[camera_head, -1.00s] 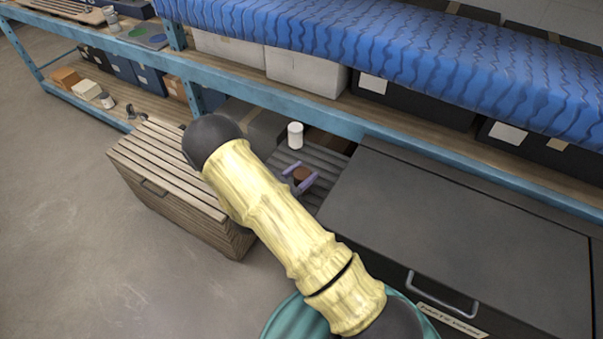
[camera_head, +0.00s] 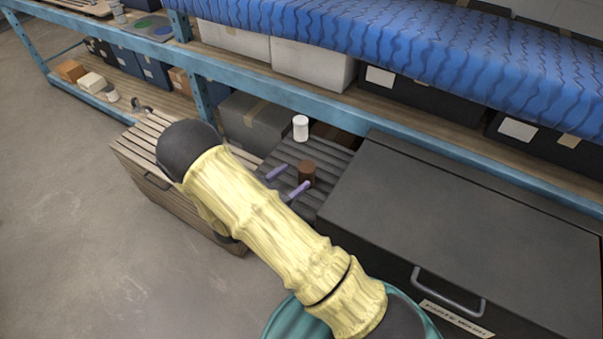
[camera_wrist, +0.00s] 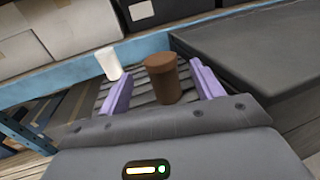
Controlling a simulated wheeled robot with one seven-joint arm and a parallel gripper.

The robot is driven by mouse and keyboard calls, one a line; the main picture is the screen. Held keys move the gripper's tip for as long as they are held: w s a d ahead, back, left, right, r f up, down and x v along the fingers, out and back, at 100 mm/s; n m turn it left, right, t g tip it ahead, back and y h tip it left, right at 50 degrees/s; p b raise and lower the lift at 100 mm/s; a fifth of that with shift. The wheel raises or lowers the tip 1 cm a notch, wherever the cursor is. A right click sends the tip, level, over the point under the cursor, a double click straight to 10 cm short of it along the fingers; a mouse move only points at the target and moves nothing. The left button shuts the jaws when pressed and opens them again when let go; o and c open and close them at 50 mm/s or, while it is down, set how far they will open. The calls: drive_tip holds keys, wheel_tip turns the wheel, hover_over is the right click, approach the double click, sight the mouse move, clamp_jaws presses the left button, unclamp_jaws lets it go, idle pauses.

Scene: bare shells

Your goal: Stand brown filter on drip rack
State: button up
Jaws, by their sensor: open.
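The brown filter (camera_head: 307,171) stands upright on the dark ribbed drip rack (camera_head: 330,163), close to the parts-wash box. In the wrist view the brown filter (camera_wrist: 163,78) is a short brown cylinder with a wider top, between my two purple fingers but with a gap on each side. My gripper (camera_head: 288,180) is open around or just short of it; its fingers show at the rack in the head view. A white filter-like cylinder (camera_head: 300,128) stands upright farther back on the rack, also in the wrist view (camera_wrist: 108,63).
The dark parts-wash box (camera_head: 470,210) with a handle borders the rack on the right. A slatted wooden crate (camera_head: 150,180) stands to the left. A blue shelf rail (camera_head: 270,105) runs behind, with boxes on the shelves. The floor at left is clear.

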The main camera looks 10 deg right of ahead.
drive_tip(key=b+v, duration=0.1)
drive_tip(key=v, duration=0.4)
drive_tip(key=shift+s+a, duration=0.15)
drive_tip(key=shift+a, duration=0.15)
drive_tip(key=s+d+m+g, duration=0.1)
drive_tip(key=d+m+g, duration=0.1)
drive_tip(key=s+d+r+m+g, duration=0.1)
drive_tip(key=s+d+m+g, duration=0.1)
drive_tip(key=d+g, duration=0.1)
drive_tip(key=s+d+r+m+g+y, duration=0.1)
drive_tip(key=d+m+g, duration=0.1)
drive_tip(key=shift+s+d+g, duration=0.15)
drive_tip(key=shift+s+g, duration=0.15)
drive_tip(key=shift+s, duration=0.05)
drive_tip(key=s+d+r+m+g+y, duration=0.2)
drive_tip(key=s+r+m+g+y, duration=0.15)
drive_tip(key=s+m+y, duration=0.65)
drive_tip(key=w+r+m+t+y, duration=0.1)
drive_tip(key=m, duration=0.1)
drive_tip(key=w+r+m+t+y, duration=0.1)
drive_tip(key=r+m, duration=0.1)
drive_tip(key=m, duration=0.1)
drive_tip(key=w+r+m+t+y, duration=0.1)
drive_tip(key=m+t+y, duration=0.1)
drive_tip(key=m, duration=0.1)
drive_tip(key=shift+r, duration=0.2)
